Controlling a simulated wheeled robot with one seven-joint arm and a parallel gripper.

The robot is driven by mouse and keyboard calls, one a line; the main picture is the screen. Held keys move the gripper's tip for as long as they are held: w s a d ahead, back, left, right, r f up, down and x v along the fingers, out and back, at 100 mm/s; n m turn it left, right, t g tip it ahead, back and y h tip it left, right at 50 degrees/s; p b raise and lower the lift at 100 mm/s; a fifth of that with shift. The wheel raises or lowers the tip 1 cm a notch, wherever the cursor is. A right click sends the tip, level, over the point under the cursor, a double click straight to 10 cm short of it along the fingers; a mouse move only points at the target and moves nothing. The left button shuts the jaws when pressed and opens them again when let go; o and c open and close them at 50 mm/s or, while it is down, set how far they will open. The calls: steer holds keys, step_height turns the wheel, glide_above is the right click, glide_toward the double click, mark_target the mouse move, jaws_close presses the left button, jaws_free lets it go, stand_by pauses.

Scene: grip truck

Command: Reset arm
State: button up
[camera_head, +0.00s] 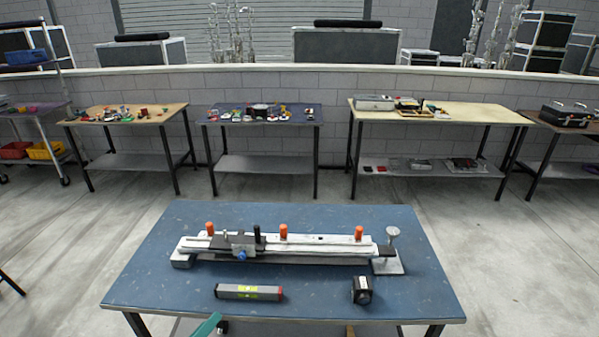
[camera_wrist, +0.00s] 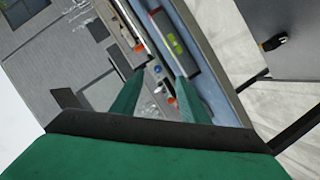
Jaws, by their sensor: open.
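My gripper (camera_wrist: 160,75) shows in the wrist view with two green fingers spread apart. Nothing is between the fingertips, so it is open and empty. A green part at the bottom edge of the head view looks like a piece of my gripper, by the front of the blue table (camera_head: 400,298). On the table lies a long metal rail fixture (camera_head: 320,250) with orange knobs. A grey spirit level (camera_head: 248,292) with a green vial lies in front of it. The level (camera_wrist: 172,43) also shows beyond the fingers in the wrist view.
A small black boxy device (camera_head: 361,290) sits at the table's front right. The far workbenches (camera_head: 480,118) hold toolboxes and small parts along a low wall. Open concrete floor (camera_head: 500,240) lies between them and the table. The table's front left corner is bare.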

steer(key=s+d+f+n+g+y, duration=0.1)
steer(key=s+d+f+y, duration=0.3)
steer(key=f, duration=0.6)
steer(key=s+d+f+m+y, duration=0.1)
steer(key=s+d+f, duration=0.2)
steer(key=s+d, duration=0.3)
steer(key=s+d+f+m+y, duration=0.1)
steer(key=s+d+f+y, duration=0.15)
steer(key=s, duration=0.65)
steer(key=s+d+r+m+t+h, duration=0.1)
steer(key=s+d+r+m, duration=0.1)
steer(key=s+d+r, duration=0.3)
steer(key=s+d+r+m+t+h, duration=0.1)
steer(key=s+d+r+m, duration=0.2)
steer(key=s+d+r, duration=0.3)
steer(key=s, duration=0.4)
steer(key=shift+s+d+r+m, duration=0.25)
steer(key=shift+s+r+m, duration=0.05)
steer(key=shift+s+r, duration=0.1)
steer(key=shift+w, duration=0.1)
steer(key=shift+c, duration=1.2)
steer(key=shift+a, duration=0.1)
